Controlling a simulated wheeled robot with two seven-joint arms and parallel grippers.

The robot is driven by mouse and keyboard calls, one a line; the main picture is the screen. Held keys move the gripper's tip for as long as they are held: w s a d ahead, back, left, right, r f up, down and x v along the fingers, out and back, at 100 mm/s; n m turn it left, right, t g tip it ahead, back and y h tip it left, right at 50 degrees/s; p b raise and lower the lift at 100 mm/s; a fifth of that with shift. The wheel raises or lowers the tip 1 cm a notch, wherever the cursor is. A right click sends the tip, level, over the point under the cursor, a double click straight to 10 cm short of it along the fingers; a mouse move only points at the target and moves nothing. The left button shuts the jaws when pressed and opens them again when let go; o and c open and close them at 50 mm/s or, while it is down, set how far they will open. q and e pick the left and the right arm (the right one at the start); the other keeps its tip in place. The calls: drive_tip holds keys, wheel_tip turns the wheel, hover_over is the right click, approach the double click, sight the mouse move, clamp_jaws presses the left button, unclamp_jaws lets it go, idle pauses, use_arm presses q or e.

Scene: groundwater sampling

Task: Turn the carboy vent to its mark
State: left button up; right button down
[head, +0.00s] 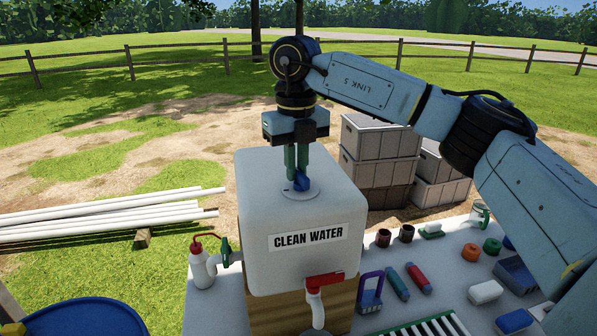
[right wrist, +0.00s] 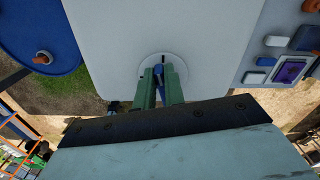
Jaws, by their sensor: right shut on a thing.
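The carboy (head: 302,215) is a white block-shaped container labelled "CLEAN WATER", with a red-handled tap (head: 324,282) low on its front. Its vent (head: 302,181) is a small blue knob on a pale round plate on the top face. My right gripper (head: 297,178) points straight down from above, its green fingers shut on the vent. In the right wrist view, the fingers close around the blue vent (right wrist: 158,70) over the round plate (right wrist: 180,66). The fingers hide much of the vent, and I cannot make out its mark. My left gripper is not in view.
The carboy stands on a wooden block (head: 270,308) on the table. A wash bottle (head: 198,268) stands to its left. Small jars, caps and trays lie to its right. Grey crates (head: 378,160) are stacked behind, white pipes (head: 110,215) lie left, and a blue drum (head: 80,318) stands front left.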

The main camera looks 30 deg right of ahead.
sight(298, 168)
drive_tip(key=shift+m, duration=0.4)
drive_tip(key=shift+d+m, duration=0.2)
drive_tip(key=shift+m, duration=0.8)
drive_tip(key=c, duration=1.4)
unclamp_jaws()
wheel_tip(298, 168, up, 13)
drive_tip(key=shift+r+p, duration=0.2)
drive_tip(key=shift+p, duration=0.25)
